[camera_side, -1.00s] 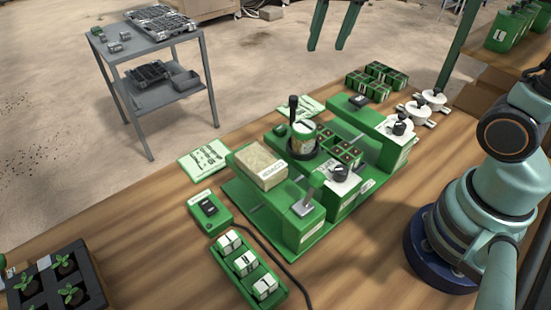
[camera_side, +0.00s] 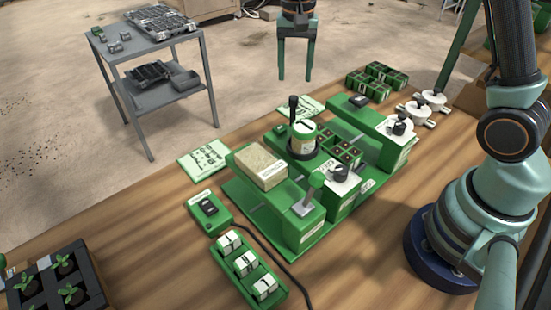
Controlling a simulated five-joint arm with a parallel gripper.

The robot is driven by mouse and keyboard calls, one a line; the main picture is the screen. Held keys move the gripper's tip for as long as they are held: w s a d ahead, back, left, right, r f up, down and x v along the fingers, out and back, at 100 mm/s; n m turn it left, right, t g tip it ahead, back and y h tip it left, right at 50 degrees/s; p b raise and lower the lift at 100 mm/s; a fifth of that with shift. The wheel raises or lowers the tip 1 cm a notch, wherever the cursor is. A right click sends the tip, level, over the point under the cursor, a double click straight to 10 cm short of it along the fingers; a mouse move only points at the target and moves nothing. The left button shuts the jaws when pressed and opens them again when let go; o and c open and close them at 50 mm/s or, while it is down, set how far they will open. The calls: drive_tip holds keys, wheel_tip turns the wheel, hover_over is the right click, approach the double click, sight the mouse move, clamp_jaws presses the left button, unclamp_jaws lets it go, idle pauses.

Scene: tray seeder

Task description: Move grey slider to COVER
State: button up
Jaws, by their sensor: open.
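The likely grey slider (camera_side: 303,206) is a small grey piece on top of the front green block (camera_side: 287,222) of the seeder. A pale green knob (camera_side: 317,179) shows at its upper end. I cannot read any COVER mark at this size. My gripper (camera_side: 296,79) is at the top of the view with its two green fingers pointing down. It is open and empty, well above and behind the seeder, apart from the slider.
A tan block (camera_side: 261,168), an upright black lever (camera_side: 293,112) and a black dial (camera_side: 340,172) crowd the seeder. White-topped knobs (camera_side: 437,100) stand at back right. A green tray (camera_side: 262,292) of white blocks and a switch box (camera_side: 209,207) are in front.

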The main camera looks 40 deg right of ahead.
sight(294, 97)
wheel_tip(294, 97, down, 7)
drive_tip(key=shift+r, duration=0.15)
clamp_jaws()
idle(1.5)
